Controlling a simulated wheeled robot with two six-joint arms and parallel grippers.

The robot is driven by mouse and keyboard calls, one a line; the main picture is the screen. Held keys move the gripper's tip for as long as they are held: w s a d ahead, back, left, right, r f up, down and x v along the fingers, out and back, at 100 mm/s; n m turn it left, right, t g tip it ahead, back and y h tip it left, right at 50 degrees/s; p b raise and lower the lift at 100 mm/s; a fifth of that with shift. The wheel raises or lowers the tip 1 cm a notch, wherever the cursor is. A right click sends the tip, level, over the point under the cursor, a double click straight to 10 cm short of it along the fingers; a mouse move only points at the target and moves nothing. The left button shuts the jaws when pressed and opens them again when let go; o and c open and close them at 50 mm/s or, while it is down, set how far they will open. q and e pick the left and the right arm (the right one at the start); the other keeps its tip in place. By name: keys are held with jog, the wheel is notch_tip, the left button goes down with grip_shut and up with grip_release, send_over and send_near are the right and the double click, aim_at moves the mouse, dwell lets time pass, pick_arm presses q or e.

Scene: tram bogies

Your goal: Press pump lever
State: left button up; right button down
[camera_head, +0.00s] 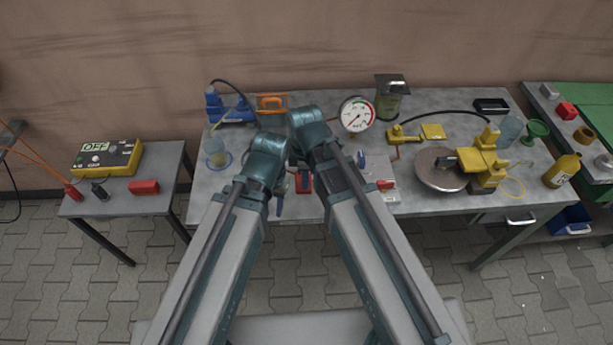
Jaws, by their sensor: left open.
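My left gripper (280,203) hangs at the front edge of the main table, small and partly hidden by its arm; it is open with nothing visible in it. My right gripper (304,180) is a little higher, between the two arms, by a red part (304,187); its jaws are too small to read. A blue pump-like device (229,110) with a dark hose stands at the back left. A yellow device (402,134) with a hose stands right of the gauge (357,114). I cannot tell which part is the pump lever. Both grippers are apart from these devices.
A pale plate with a red handle (385,185) and a blue handle (362,161) lies right of my arms. A round metal disc (441,169) and yellow machine (483,163) stand further right. A side table at left holds a yellow OFF box (107,158).

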jog(key=s+r+p, duration=0.3)
jog(key=r+p, duration=0.6)
jog(key=r, duration=0.1)
jog(key=shift+s+r, duration=0.15)
dwell(1.4)
jog(key=w+d+m, duration=0.2)
jog(key=d+m, duration=1.2)
jog(key=m, duration=0.4)
jog(key=s+a+n+h, duration=0.1)
jog(key=s+a+n, duration=0.3)
jog(key=a, duration=0.7)
jog(key=shift+s+a, duration=0.25)
jog(key=shift+s, duration=0.95)
